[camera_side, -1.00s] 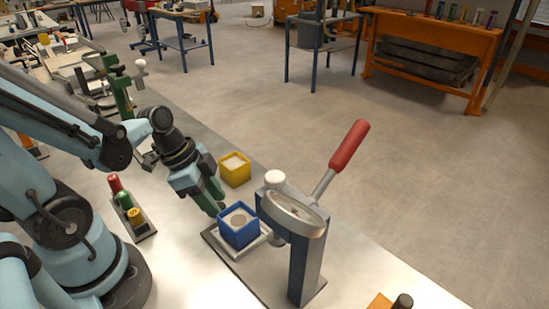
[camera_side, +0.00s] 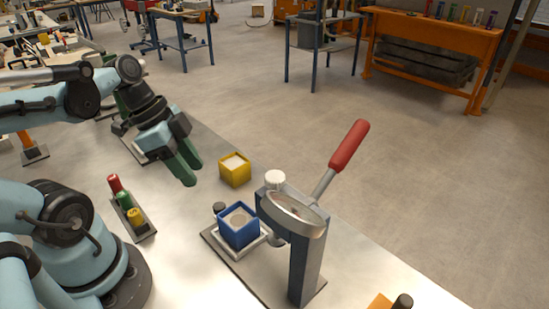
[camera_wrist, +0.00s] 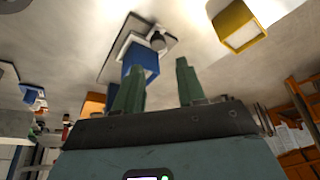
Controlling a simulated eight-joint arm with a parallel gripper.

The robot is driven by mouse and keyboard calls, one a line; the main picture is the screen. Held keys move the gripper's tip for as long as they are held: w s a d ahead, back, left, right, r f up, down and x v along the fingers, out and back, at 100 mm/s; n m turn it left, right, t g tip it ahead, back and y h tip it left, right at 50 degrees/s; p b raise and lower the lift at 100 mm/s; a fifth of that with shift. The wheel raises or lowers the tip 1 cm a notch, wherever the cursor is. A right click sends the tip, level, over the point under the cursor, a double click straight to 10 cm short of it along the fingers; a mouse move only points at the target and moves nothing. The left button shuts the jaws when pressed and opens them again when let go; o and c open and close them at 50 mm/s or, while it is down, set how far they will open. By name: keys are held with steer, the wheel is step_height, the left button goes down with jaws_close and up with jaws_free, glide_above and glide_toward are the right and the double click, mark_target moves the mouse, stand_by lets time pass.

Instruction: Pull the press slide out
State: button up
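The press (camera_side: 308,240) stands on a grey base plate (camera_side: 252,277), with its red-handled lever (camera_side: 348,146) angled up to the right. The light grey press slide (camera_side: 262,240) lies on the plate under a blue box (camera_side: 238,234) with pale filling. The box sits mostly left of the press head. A small dark knob (camera_side: 219,208) stands at the slide's far-left end; it also shows in the wrist view (camera_wrist: 158,42). My gripper (camera_side: 193,170), with green fingers, is above the table, behind and left of the knob, clear of it. In the wrist view (camera_wrist: 158,65) its fingers are apart and empty.
A yellow box (camera_side: 235,175) with pale filling stands just right of my gripper. A rack (camera_side: 137,224) with red, green and yellow cylinders stands to the left. An orange block (camera_side: 380,301) is at the front right edge.

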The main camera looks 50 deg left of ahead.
steer(key=shift+v, duration=1.3)
steer(key=w+d+n+t+y, duration=0.3)
steer(key=w+n+t, duration=0.1)
steer(key=w+n, duration=0.3)
steer(key=shift+w+d+f+n, duration=0.4)
steer(key=shift+f+n, duration=0.1)
steer(key=shift+n, duration=0.5)
